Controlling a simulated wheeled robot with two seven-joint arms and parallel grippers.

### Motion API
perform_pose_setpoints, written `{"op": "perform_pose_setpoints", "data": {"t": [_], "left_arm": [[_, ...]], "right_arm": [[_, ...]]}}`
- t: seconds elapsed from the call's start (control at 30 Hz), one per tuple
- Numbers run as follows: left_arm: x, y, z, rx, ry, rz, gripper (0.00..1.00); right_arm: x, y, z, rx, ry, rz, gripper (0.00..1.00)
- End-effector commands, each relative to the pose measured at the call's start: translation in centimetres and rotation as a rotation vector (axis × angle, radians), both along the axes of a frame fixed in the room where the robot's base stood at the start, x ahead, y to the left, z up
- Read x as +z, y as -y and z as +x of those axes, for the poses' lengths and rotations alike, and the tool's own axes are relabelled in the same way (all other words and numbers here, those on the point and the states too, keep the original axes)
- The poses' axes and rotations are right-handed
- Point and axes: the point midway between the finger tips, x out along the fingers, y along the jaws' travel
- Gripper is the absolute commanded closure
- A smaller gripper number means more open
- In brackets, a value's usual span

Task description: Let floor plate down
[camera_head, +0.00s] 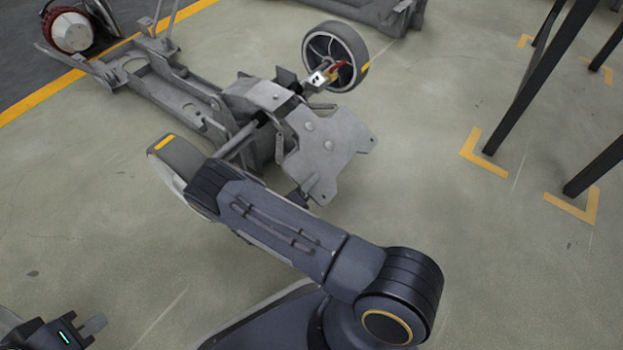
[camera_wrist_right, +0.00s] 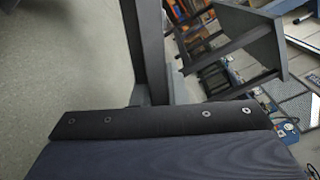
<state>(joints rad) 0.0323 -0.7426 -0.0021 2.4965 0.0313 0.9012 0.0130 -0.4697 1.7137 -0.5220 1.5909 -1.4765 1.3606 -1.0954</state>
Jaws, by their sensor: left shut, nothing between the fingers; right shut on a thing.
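The floor plate (camera_head: 328,145) is a flat grey metal plate with notched edges and several round bosses. It sits at the front end of the chassis frame (camera_head: 192,95) in the head view and looks tilted. My right arm crosses in front of its lower side. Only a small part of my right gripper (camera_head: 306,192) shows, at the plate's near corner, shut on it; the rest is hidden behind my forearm. My left gripper (camera_head: 93,326) is at the bottom left corner, shut and empty, well away from the plate. The wrist view does not show the plate clearly.
A wheel (camera_head: 352,42) stands behind the plate; another tyre (camera_head: 172,155) is partly covered by my right arm. Dark stand legs (camera_head: 530,80) rise on the right inside yellow floor marks.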

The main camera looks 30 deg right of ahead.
Motion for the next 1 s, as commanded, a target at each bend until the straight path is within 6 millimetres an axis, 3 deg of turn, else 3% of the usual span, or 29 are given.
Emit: {"op": "perform_pose_setpoints", "data": {"t": [0.57, 0.6, 0.73, 1.0], "left_arm": [[-0.12, 0.0, 0.0, 0.0, 0.0, 0.0, 1.0], [-0.13, 0.0, 0.0, 0.0, 0.0, 0.0, 1.0], [-0.13, 0.0, 0.0, 0.0, 0.0, 0.0, 1.0], [-0.06, 0.0, 0.0, 0.0, 0.0, 0.0, 1.0]], "right_arm": [[-1.29, -0.25, 0.42, 0.003, 0.041, 0.024, 1.0], [-1.3, -0.25, 0.42, 0.004, 0.041, 0.024, 0.84], [-1.28, -0.25, 0.41, 0.003, 0.04, 0.023, 0.67], [-1.07, -0.22, 0.36, 0.001, 0.04, 0.018, 0.65]]}}
